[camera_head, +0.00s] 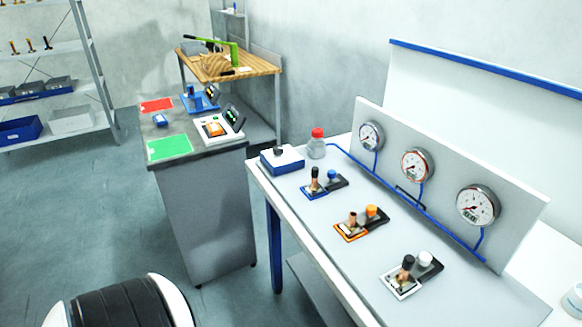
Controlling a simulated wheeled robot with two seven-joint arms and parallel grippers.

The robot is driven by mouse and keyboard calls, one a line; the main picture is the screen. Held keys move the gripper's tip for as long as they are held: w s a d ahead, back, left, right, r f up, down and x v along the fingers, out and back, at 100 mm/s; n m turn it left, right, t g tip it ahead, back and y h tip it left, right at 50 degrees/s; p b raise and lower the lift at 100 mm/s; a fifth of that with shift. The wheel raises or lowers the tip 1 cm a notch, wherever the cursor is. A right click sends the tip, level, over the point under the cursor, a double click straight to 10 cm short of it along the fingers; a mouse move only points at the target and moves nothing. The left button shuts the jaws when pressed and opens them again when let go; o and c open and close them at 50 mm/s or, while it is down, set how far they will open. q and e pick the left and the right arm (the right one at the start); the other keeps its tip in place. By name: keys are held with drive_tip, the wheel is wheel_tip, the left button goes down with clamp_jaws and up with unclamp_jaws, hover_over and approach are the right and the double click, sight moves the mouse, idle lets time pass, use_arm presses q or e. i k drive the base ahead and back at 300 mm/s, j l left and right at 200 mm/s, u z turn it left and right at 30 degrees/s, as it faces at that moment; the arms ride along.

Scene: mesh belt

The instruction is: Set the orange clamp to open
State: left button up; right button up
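The orange clamp (348,234) sits on the grey top of the bench at the right, between the blue clamp (309,192) and the white clamp (398,288). It has an orange-edged base, a short brown lever standing up, and an orange knob on a dark block behind it. It is small in view, and I cannot tell whether it is open or closed. Neither of my grippers is in view.
A backboard with three gauges (417,165) and a blue hose stands behind the clamps. A blue-and-white box (281,160) and a red-capped bottle (316,149) stand at the bench's far end. A grey cabinet (205,220) is to the left. Open floor (60,215) lies further left.

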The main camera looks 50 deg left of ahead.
sight(370, 216)
drive_tip(key=u, duration=1.05)
